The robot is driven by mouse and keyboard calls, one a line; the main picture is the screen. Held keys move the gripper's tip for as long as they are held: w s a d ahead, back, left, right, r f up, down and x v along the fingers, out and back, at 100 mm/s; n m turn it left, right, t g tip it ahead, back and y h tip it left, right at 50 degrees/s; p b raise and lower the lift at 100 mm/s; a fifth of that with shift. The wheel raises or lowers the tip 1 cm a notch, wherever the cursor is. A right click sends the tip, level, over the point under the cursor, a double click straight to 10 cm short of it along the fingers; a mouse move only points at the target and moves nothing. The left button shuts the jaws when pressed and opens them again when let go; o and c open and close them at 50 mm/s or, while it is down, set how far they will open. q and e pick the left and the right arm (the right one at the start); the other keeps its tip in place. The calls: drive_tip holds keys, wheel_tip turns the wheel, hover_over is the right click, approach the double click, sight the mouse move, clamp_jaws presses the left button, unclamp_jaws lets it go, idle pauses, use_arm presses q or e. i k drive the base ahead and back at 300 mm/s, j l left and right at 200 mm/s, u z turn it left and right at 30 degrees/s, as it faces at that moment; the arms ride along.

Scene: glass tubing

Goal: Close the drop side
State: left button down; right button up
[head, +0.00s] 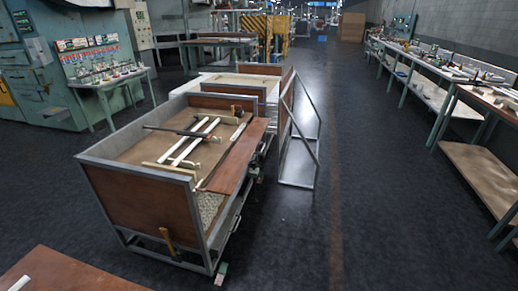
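A crate-like cart (135,185) with a grey metal frame and brown wooden panels stands left of centre. A long brown board (238,155), seemingly the drop side, runs along its right side. It looks leaned over rather than upright; I cannot tell its exact angle or whether it is latched. Pale granular material (208,206) shows in the gap below its near end. White tubes (190,145) and a dark bar (178,131) lie across the cart's top. A wooden peg-like piece (167,240) is on the near panel. Neither of my grippers is in view.
A thin metal frame (316,155) stands on the floor just right of the cart. Another cart (240,80) is behind. A brown tabletop (75,272) is at the lower left. Workbenches (470,165) line the right wall. The dark floor between is clear.

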sight(224, 182)
drive_tip(key=i+l+u, duration=0.3)
drive_tip(key=i, duration=0.25)
drive_tip(key=i+l+u, duration=0.25)
drive_tip(key=i+l, duration=0.25)
drive_tip(key=l, duration=0.15)
